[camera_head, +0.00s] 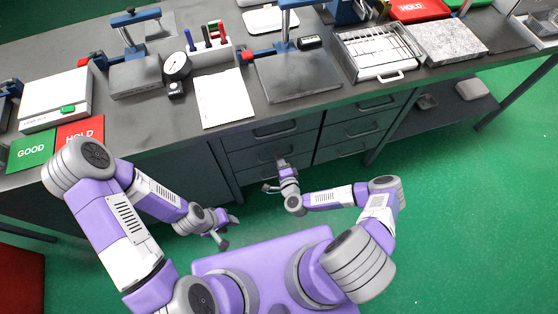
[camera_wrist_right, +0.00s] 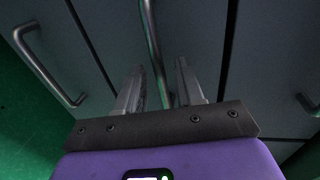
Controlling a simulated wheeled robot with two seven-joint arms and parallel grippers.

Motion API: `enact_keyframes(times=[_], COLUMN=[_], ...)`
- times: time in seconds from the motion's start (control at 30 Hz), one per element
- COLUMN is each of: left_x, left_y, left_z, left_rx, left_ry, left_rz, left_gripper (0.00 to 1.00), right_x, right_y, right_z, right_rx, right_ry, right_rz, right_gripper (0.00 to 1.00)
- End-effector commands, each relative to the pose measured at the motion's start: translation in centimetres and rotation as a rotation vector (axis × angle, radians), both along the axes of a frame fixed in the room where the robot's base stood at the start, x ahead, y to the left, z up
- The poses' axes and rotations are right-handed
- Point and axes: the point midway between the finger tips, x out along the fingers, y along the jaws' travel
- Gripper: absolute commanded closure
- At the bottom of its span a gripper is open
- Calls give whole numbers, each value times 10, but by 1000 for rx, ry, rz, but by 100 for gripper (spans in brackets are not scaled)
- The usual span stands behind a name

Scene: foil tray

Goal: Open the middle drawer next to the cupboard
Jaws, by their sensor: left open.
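The drawers stand under the bench in two stacks, and the stack beside the cupboard (camera_head: 190,165) is the left one. Its middle drawer (camera_head: 243,160) looks shut, with its bar handle partly behind my right gripper (camera_head: 282,162). In the right wrist view, the right gripper (camera_wrist_right: 160,75) is open, and the bar handle (camera_wrist_right: 153,45) runs between its two fingers with a gap on both sides. I cannot tell whether either finger touches it. My left gripper (camera_head: 230,231) is open and empty, low in front of the cupboard, away from the drawers.
Other drawer handles show at the left (camera_wrist_right: 50,70) and right (camera_wrist_right: 308,102) in the right wrist view. The second drawer stack (camera_head: 355,130) stands to the right. The bench top (camera_head: 150,125) carries tools, plates and a wire rack (camera_head: 380,50). The green floor (camera_head: 450,210) at right is clear.

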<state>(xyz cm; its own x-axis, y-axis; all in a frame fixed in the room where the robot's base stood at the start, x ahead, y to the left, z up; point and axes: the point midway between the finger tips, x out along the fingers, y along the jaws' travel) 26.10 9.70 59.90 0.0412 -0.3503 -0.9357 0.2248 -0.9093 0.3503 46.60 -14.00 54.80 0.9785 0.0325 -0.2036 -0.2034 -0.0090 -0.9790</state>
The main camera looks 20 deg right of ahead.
Motion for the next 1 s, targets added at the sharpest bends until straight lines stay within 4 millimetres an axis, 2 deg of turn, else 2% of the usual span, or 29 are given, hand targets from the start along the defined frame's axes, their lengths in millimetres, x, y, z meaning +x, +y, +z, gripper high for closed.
enact_keyframes(times=[0.27, 0.53, 1.0], left_x=[0, 0, 0], left_y=[0, 0, 0], left_z=[0, 0, -1], left_rx=[0, 0, 0], left_ry=[0, 0, 0], left_rz=[0, 0, 0], left_gripper=[57, 57, 57], right_x=[3, 2, 2], right_y=[0, 0, 0], right_z=[0, 0, 0], right_rx=[0, 0, 0], right_ry=[1, 1, 1], right_rz=[1, 1, 1], right_gripper=[63, 100, 100])
